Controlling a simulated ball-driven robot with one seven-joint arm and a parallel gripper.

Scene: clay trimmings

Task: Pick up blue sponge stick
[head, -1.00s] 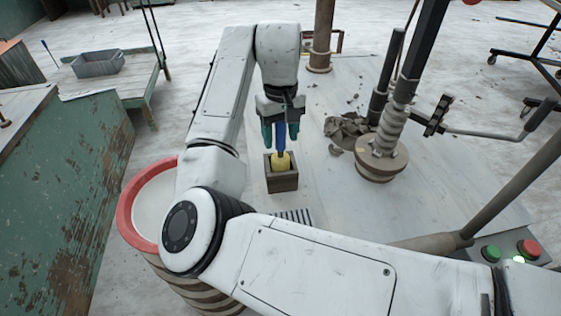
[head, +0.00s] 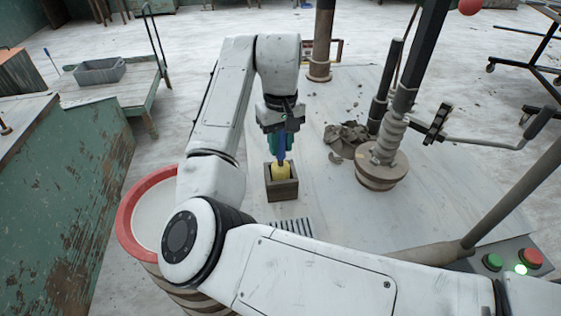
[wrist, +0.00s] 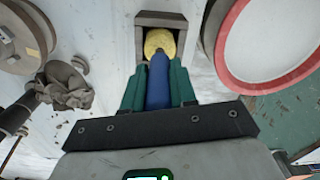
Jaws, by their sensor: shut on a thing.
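The blue sponge stick (head: 282,146) has a blue handle and a yellow sponge end (head: 282,171). It stands upright with the sponge end in a small grey-brown box (head: 283,190) on the pale table. In the wrist view the blue handle (wrist: 158,82) lies between the green fingers of my gripper (wrist: 158,85), and the yellow sponge (wrist: 160,41) shows at the box opening. My gripper (head: 282,140) is shut on the handle, above the box. The sponge's lower part is hidden by the box walls.
Grey clay trimmings (head: 346,138) and a round-based post (head: 381,172) stand right of the box. A red-rimmed bucket (head: 128,215) is at left. A striped plate (head: 291,228) lies in front. A panel with green and red buttons (head: 531,258) is at lower right.

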